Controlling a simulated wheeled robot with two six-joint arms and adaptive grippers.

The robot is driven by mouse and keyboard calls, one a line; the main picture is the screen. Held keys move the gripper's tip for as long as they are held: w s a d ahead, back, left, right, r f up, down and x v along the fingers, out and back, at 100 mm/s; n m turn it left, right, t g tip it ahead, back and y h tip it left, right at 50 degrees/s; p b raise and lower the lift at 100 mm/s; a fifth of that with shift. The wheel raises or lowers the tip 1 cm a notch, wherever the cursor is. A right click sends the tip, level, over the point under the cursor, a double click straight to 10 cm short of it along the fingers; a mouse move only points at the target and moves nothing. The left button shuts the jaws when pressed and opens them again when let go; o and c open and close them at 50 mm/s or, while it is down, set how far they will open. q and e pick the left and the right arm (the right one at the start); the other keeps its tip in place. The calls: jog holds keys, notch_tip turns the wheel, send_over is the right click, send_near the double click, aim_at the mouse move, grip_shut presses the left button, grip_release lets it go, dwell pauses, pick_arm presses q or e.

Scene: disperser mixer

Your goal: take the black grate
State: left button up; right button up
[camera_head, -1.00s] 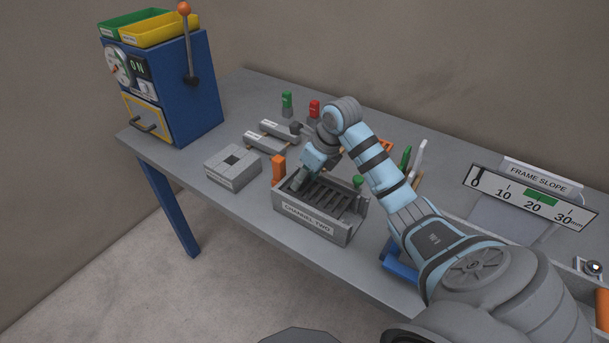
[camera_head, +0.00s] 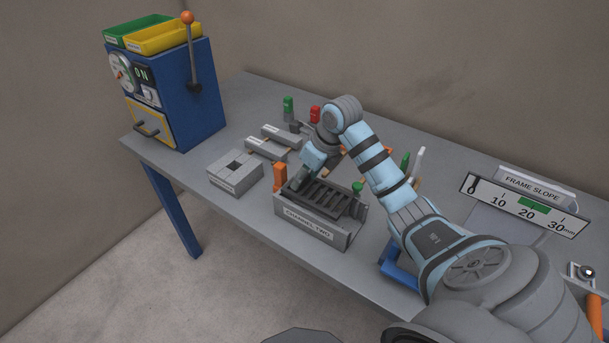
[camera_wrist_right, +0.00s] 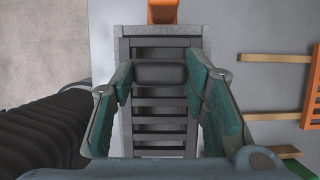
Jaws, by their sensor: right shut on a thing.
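The black grate (camera_head: 326,199), a dark slatted frame, is at the top of the grey box labelled "CHANNEL TWO" (camera_head: 310,226) and appears slightly raised from it. My right gripper (camera_head: 299,184) points down at the grate's left end. In the right wrist view, my right gripper's teal fingers (camera_wrist_right: 160,82) are on both sides of the grate's dark handle block (camera_wrist_right: 160,73), shut on it. The grate's slats (camera_wrist_right: 160,120) show below the block. The underside of the grate is hidden. My left gripper is not in view.
An orange block (camera_head: 280,177) stands close at the box's left corner. A grey square block (camera_head: 235,172) lies left of it. A small green knob (camera_head: 357,188) is at the box's right end. A blue machine with a lever (camera_head: 185,95) stands at the far left.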

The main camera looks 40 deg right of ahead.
jog(key=shift+r+p, duration=2.75)
jog(key=shift+r, duration=0.9)
